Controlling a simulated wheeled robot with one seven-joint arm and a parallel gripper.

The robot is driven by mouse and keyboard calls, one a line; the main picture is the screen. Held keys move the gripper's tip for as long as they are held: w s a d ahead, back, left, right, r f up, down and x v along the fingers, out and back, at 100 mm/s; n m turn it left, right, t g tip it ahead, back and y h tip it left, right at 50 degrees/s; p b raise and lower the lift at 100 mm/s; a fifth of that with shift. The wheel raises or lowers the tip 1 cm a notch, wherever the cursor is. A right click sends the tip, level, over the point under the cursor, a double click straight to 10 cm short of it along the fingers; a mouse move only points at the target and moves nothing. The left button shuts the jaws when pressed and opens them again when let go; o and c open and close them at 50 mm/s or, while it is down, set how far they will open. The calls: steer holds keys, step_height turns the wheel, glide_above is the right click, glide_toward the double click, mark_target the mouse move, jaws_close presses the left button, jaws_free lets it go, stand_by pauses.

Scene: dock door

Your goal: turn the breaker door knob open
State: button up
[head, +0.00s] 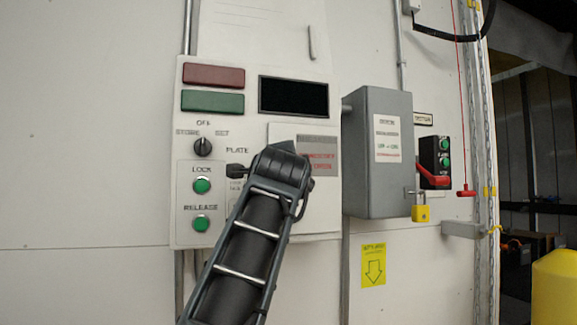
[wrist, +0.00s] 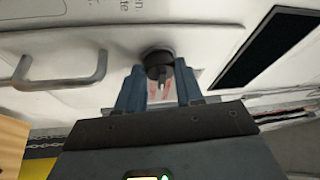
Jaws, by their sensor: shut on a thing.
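The knob (wrist: 157,56) is small, round and black, with a narrow pointer below it. It shows in the wrist view on a white panel face. My gripper (wrist: 158,76) has its two blue-grey fingers on either side of the knob, shut on it. In the head view my dark arm covers the knob and the fingertips. There the arm reaches up in front of the white control panel (head: 218,120), just left of a grey label with red print (head: 322,156). I cannot tell how far the knob is turned.
A grey box (head: 370,150) with a yellow padlock (head: 420,207) juts out right of my arm. A red lever (head: 432,176) is beyond it. A dark display (head: 293,97) sits above my arm. A bar handle (wrist: 62,72) is left of the knob in the wrist view.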

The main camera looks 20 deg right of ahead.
steer(key=shift+m, duration=0.4)
steer(key=o, duration=1)
steer(key=shift+o, duration=0.2)
